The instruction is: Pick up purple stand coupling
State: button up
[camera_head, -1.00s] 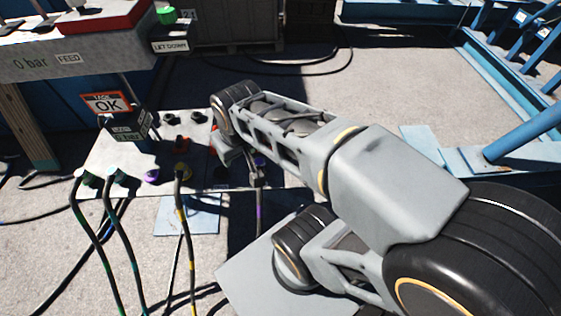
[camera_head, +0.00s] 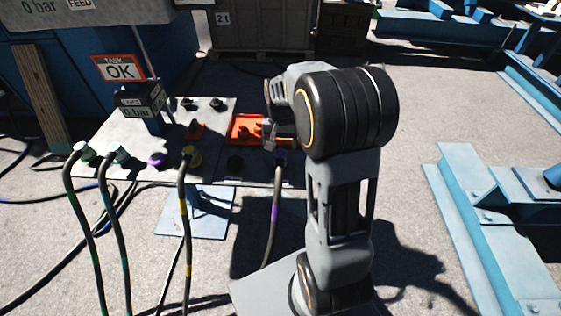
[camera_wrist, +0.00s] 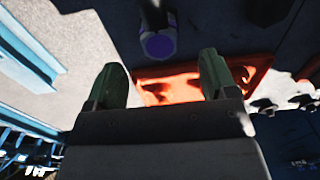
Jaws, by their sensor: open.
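The purple stand coupling (camera_head: 281,158) sits on the dark right part of the panel, with a purple-banded hose (camera_head: 275,213) hanging from it. In the wrist view a round purple-faced coupling (camera_wrist: 159,46) shows just beyond the fingertips, near the middle. My gripper (camera_wrist: 163,72) is open, with nothing between its fingers, and apart from the coupling. In the head view my gripper (camera_head: 269,138) is close above and left of the coupling, partly hidden by my wrist.
An orange tray (camera_head: 236,128) lies right behind the coupling and also shows beneath my fingers in the wrist view (camera_wrist: 245,75). A purple socket (camera_head: 156,160) and a yellow coupling (camera_head: 191,157) are to the left. Open floor lies right, before blue steel beams (camera_head: 475,215).

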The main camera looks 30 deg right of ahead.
aim_at(280, 153)
jog(key=shift+d+f+b, duration=0.15)
jog(key=shift+f+b, duration=0.95)
jog(key=shift+f, duration=3.15)
jog(key=c, duration=1)
jog(key=shift+w+r, duration=0.1)
jog(key=shift+c, duration=0.5)
jog(key=shift+r, duration=0.1)
